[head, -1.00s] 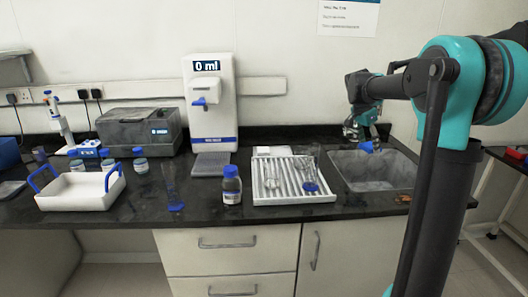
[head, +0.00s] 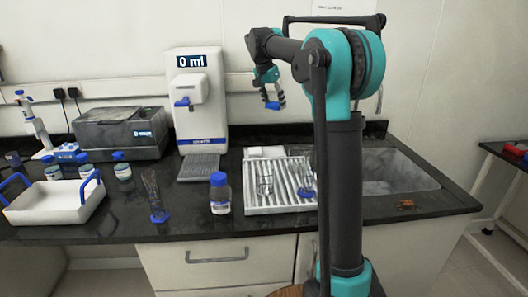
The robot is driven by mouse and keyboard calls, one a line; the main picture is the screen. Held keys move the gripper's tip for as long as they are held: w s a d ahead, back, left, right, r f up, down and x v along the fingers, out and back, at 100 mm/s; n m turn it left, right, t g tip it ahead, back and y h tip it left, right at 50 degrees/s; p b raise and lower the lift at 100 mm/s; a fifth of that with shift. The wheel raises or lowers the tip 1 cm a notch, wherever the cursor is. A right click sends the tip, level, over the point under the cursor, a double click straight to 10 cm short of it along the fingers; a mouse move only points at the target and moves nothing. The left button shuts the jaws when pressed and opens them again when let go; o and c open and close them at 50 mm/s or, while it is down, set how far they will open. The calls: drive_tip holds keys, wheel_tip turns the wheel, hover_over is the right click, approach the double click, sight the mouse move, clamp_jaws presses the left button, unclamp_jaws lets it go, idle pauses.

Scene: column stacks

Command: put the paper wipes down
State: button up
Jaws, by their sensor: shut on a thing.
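My gripper (head: 266,78) is in the air in front of the wall, right of the water dispenser and well above the counter. It points down and is shut. A small blue piece, which I take for the paper wipes (head: 273,105), shows at its fingertips, clear of every surface. It is too small to make out its folds or full shape. A brown patch (head: 405,204) lies on the black counter (head: 440,203) by the front edge of the sink.
A white ribbed rack (head: 283,208) holds glassware, with a flat white thing (head: 265,151) behind it. A blue-capped bottle (head: 220,195), a blue-based cylinder (head: 157,198) and a white tray (head: 55,215) stand left. The sink (head: 400,175) is partly behind my arm.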

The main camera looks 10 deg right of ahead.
wheel_tip(320, 180, down, 20)
drive_tip(key=shift+a+r, duration=0.1)
idle(0.5)
drive_tip(key=o, duration=1.3)
drive_tip(key=v, duration=1.2)
